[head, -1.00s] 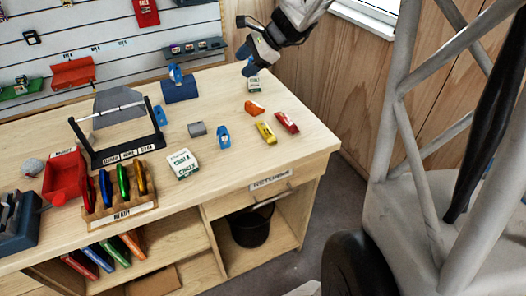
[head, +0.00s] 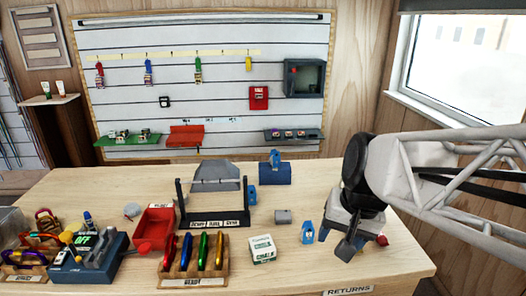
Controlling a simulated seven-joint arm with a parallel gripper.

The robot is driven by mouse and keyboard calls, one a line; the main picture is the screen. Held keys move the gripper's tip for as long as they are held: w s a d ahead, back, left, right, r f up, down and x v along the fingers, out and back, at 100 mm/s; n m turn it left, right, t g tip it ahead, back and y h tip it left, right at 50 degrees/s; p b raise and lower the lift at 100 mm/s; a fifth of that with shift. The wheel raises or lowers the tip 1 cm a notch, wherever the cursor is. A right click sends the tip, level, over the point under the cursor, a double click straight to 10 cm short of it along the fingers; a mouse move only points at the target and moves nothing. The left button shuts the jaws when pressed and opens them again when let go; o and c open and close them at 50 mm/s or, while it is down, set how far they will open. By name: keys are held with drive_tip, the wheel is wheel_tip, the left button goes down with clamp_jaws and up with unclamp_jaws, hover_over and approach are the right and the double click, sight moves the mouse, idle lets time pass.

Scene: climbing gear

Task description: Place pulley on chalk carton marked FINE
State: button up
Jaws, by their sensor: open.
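My gripper (head: 346,244) is over the right part of the bench, pointing down, and its fingertips are partly hidden by its own body. A blue pulley-like piece (head: 307,232) lies on the bench just left of it. Another blue piece (head: 274,158) sits on a blue block (head: 275,174) at the back. A white and green chalk carton (head: 262,249) stands at the front middle; its small marking is unreadable. The second chalk carton, seen earlier at the back right with a blue piece by the gripper above it, is hidden now, probably behind my arm.
A wooden rack (head: 194,268) of coloured carabiners stands at the front, with a red bin (head: 155,228) and a black frame (head: 215,220) behind it. A small grey block (head: 283,216) lies near the middle. A red piece (head: 382,240) shows beside my arm.

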drive_tip(key=s+f+n+h, duration=0.1)
drive_tip(key=s+n, duration=0.2)
drive_tip(key=s, duration=0.3)
drive_tip(key=shift+s+f+n+t+h, duration=0.2)
drive_tip(key=shift+s+n+t+h, duration=0.1)
drive_tip(key=shift+n+h, duration=0.1)
